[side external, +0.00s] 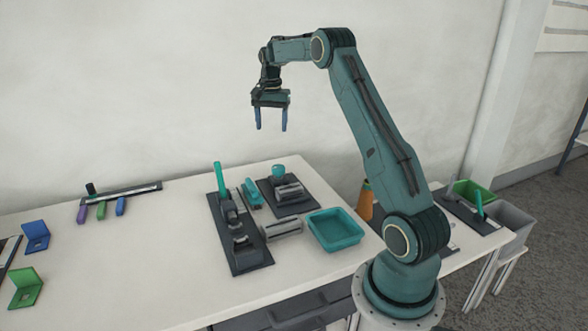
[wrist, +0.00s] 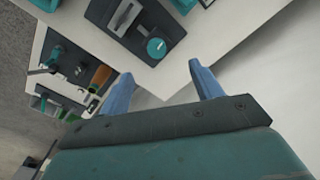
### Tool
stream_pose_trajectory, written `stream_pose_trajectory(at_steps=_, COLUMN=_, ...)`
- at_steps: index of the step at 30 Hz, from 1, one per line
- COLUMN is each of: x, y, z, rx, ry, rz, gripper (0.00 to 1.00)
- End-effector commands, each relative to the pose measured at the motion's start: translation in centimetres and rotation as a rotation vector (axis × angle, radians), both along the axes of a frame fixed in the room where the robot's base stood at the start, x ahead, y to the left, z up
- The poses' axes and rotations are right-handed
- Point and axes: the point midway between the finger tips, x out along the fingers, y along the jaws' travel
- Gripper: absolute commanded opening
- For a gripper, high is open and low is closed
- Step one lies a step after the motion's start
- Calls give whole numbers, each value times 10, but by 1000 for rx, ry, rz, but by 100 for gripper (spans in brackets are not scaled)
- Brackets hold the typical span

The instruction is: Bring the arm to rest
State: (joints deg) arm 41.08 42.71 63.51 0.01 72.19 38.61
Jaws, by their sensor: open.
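My gripper (side external: 271,119) hangs high above the white table (side external: 160,270), its two blue fingers pointing down and spread apart. It is open, with nothing between the fingers. In the wrist view my gripper (wrist: 162,82) shows its blue fingers apart, with the table's corner and the pale wall beyond them. My arm is raised and bent, with its upper part reaching to the left.
Below stand a dark fixture with a green handle (side external: 218,178), a second dark fixture with a teal knob (side external: 278,170) and a teal tray (side external: 335,230). An orange-brown bottle (side external: 366,200) stands behind my arm. The air around my gripper is clear.

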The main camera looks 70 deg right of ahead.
Motion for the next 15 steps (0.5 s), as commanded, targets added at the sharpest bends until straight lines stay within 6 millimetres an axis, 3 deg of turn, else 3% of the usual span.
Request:
stream_pose_trajectory(at_steps=7, x=2, y=60, z=49, rx=-39, ry=-41, rz=160, gripper=64)
stream_pose_trajectory(at_steps=15, x=-12, y=130, z=93, rx=-81, ry=-87, rz=346, gripper=64)
